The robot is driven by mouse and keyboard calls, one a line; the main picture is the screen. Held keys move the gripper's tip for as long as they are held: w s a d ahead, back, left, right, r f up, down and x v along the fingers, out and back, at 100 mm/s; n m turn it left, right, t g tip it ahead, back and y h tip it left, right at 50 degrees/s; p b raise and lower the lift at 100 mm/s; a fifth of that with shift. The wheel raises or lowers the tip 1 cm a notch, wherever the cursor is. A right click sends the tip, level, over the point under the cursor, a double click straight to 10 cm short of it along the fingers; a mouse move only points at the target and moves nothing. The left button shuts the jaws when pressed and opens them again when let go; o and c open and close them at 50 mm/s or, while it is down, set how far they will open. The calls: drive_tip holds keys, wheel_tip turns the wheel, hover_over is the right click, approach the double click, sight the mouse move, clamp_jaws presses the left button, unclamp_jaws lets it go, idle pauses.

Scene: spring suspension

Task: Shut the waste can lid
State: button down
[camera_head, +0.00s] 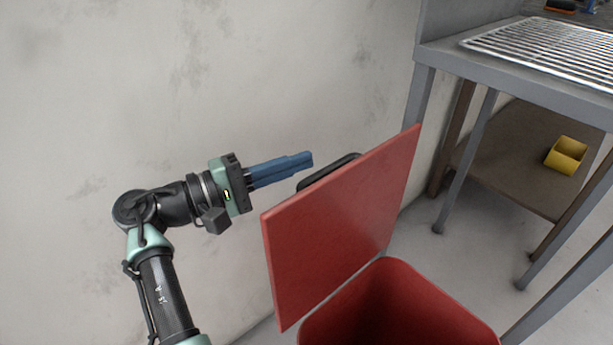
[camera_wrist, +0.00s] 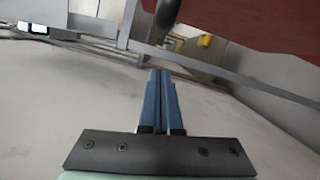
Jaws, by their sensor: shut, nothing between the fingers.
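The red waste can (camera_head: 400,300) stands at the bottom of the head view with its top open. Its red lid (camera_head: 345,225) stands raised, steeply tilted, at the can's back left edge. A black handle (camera_head: 328,172) shows behind the lid's upper edge. My gripper (camera_head: 310,159) has blue fingers that are shut and empty. In the head view they point right, close to the handle on the back side of the lid; I cannot tell if they touch. In the wrist view the shut fingers (camera_wrist: 160,75) point toward a dark red panel, likely the lid (camera_wrist: 260,22), at the top right.
A grey metal table (camera_head: 450,55) with a wire rack (camera_head: 550,45) stands at the right. A pale wall (camera_head: 200,70) rises behind my arm and the can.

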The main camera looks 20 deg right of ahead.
drive_tip(key=shift+s+d+r+b, duration=0.2)
drive_tip(key=shift+s, duration=0.55)
drive_tip(key=shift+s+d+r+b, duration=0.15)
drive_tip(key=shift+s+d+r, duration=0.05)
drive_tip(key=shift+s, duration=0.55)
